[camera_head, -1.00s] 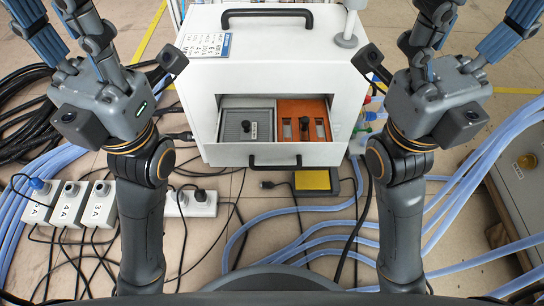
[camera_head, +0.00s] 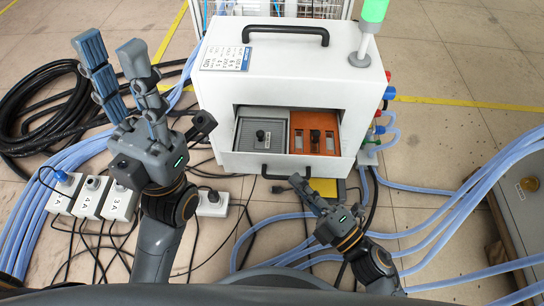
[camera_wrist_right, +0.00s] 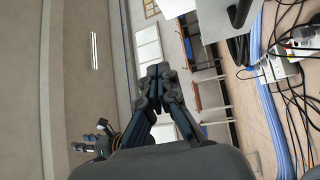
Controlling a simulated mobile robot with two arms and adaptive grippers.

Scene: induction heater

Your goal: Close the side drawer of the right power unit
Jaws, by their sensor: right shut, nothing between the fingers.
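A white power unit (camera_head: 215,90) stands in the middle of the head view. Its drawer (camera_head: 243,162) is pulled out at the front, showing a grey panel (camera_head: 262,136) and an orange panel (camera_head: 315,134), each with a black knob. A black handle (camera_head: 284,174) is on the drawer front. My right gripper (camera_head: 296,184) is shut and empty, close to the right part of this handle; whether it touches cannot be told. Its closed fingers also show in the right wrist view (camera_wrist_right: 158,72). My left gripper (camera_head: 110,48) is raised left of the unit, fingers apart and empty.
A green signal lamp (camera_head: 374,10) and a carry handle (camera_head: 275,32) are on top of the unit. Blue hoses (camera_head: 440,205) and black cables cover much of the floor. White socket boxes (camera_head: 90,197) lie at the left. A grey cabinet (camera_head: 522,200) stands at the right.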

